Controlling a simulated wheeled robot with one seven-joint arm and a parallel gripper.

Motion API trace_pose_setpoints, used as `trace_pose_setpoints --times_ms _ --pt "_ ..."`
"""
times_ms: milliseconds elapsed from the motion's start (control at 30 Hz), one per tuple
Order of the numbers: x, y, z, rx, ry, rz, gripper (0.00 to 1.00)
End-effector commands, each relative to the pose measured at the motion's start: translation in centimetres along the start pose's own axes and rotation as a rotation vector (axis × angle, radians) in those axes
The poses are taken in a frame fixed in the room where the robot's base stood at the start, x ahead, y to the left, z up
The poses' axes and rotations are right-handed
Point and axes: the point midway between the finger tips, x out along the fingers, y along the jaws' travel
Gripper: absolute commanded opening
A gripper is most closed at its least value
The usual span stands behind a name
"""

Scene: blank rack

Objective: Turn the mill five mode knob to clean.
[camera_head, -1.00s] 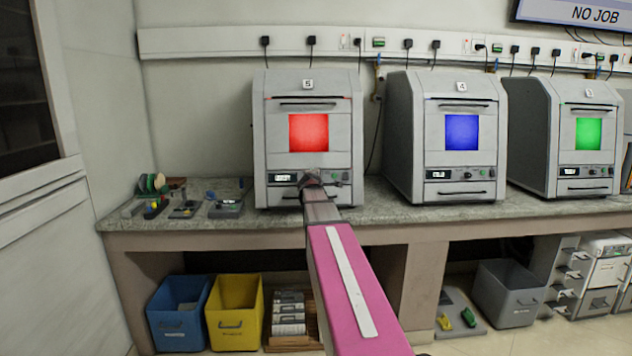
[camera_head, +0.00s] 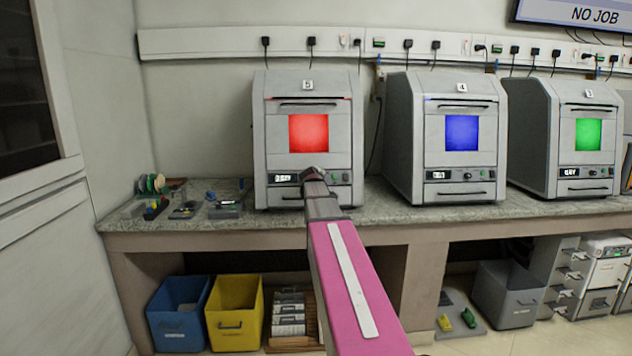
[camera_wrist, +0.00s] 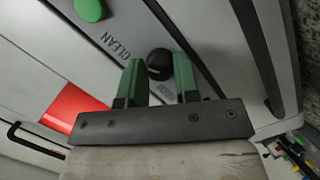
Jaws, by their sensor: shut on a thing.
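Mill five (camera_head: 258,130), the grey cabinet with a red window and a "5" plate, stands on the bench straight ahead. Its black mode knob (camera_wrist: 160,58) shows in the wrist view on the front panel. I cannot make out the knob's pointer. In the head view my gripper (camera_head: 314,174) covers the knob.
Mill four (camera_head: 397,130), with a blue window, stands to the right, and mill three (camera_head: 539,130), with a green window, is beyond it. A dark handle bar (camera_wrist: 257,50) runs close beside the fingers. Small items (camera_head: 225,206) lie on the bench at left.

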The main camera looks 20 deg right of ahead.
Motion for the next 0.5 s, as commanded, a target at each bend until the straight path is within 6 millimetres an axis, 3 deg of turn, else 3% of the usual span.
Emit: trace_pose_setpoints --times_ms 433,467,500 --pt "0.03 -0.04 0.09 0.010 -0.003 -0.003 0.06" --pt "0.03 -0.04 0.09 0.010 -0.003 -0.003 0.39" --pt "0.03 -0.04 0.09 0.010 -0.002 -0.003 0.52"
